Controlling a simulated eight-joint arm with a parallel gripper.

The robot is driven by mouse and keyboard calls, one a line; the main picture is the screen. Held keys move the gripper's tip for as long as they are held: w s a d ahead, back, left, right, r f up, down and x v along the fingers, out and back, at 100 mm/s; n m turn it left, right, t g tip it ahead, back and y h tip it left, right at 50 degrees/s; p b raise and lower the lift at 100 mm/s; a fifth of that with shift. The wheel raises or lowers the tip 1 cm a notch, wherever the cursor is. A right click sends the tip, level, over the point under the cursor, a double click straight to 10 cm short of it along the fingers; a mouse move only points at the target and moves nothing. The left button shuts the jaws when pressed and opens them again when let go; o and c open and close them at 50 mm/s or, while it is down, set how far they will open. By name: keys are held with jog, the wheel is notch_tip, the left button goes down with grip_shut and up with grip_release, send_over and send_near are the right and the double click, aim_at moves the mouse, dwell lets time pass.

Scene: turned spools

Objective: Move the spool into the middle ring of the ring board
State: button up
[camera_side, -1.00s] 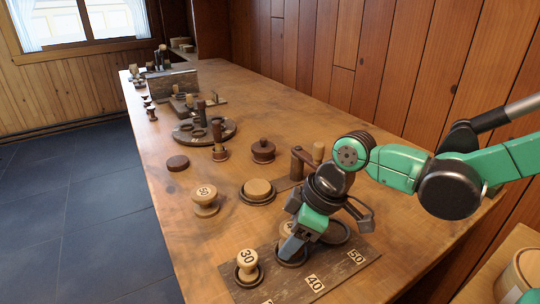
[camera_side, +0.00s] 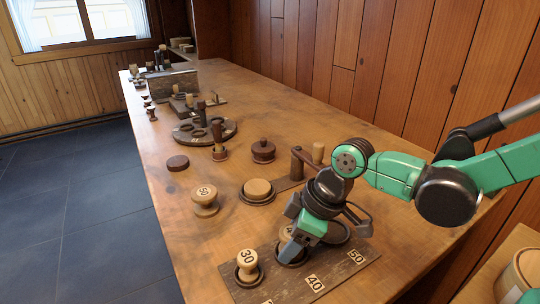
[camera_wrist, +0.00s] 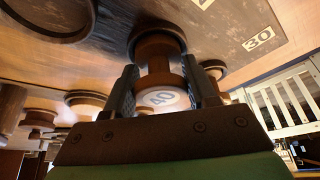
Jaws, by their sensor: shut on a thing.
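The spool marked 40 (camera_wrist: 162,97) is pale on top with a brown body and sits between the two fingers of my gripper (camera_wrist: 163,88) in the wrist view. In the side view the fingers of my gripper (camera_side: 291,250) partly hide the spool (camera_side: 286,232). The ring board (camera_side: 343,266) is a dark plank with labels 30, 40 and 50. The spool is upright at its middle ring (camera_side: 291,263), by the 40 label. Whether its base touches the board is hidden.
A spool marked 30 (camera_side: 247,262) stands in the near-left ring. The ring by the 50 label (camera_side: 337,232) looks empty. A spool marked 50 (camera_side: 205,200) and a round lidded piece (camera_side: 257,190) stand behind the board. A wooden post piece (camera_side: 297,163) is close behind my gripper.

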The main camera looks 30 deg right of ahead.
jog(key=shift+f, duration=0.1)
dwell(0.6)
jog(key=o, duration=1.3)
jog(key=shift+r, duration=4.25)
